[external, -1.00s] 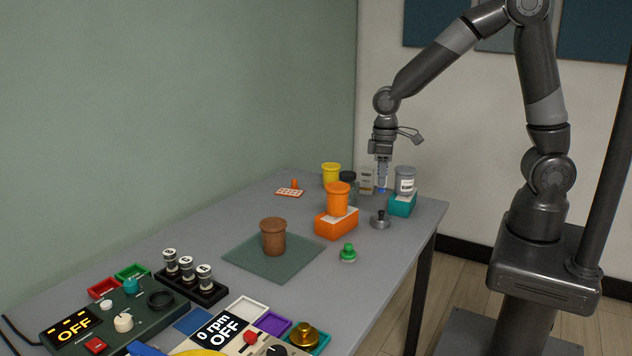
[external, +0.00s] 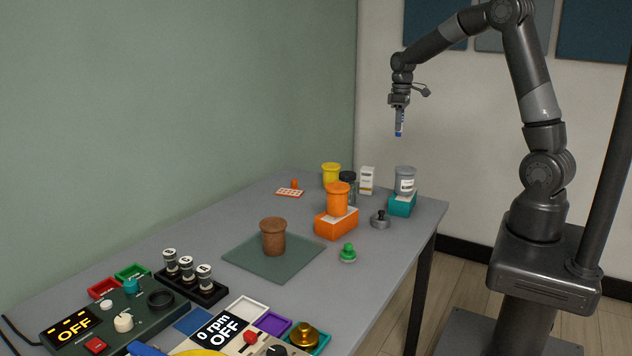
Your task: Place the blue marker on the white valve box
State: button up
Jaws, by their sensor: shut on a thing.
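The blue marker (external: 399,128) hangs upright from my gripper (external: 399,107), which is shut on its upper part. Marker and gripper are high above the far right part of the table, touching nothing else. A small upright white box (external: 367,180) with faint print, which looks like the white valve box, stands on the table below and slightly left of the marker. Its top is bare. The dark jar beside it hides part of its lower left side.
Near the white box stand a yellow jar (external: 331,174), a dark jar (external: 348,188), a grey jar (external: 405,180) on a teal box (external: 402,206), and an orange jar (external: 338,199) on an orange box (external: 335,224). The air around the marker is clear.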

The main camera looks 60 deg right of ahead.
jog(key=w+a+f, duration=0.4)
jog(key=w+a, duration=0.1)
jog(key=w+a+f, duration=0.2)
jog(key=a, duration=0.1)
jog(key=shift+w+a+f, duration=0.2)
jog(key=shift+w+f, duration=0.1)
jog(key=shift+f, duration=2.1)
jog(key=o, duration=1)
jog(key=shift+f, duration=0.15)
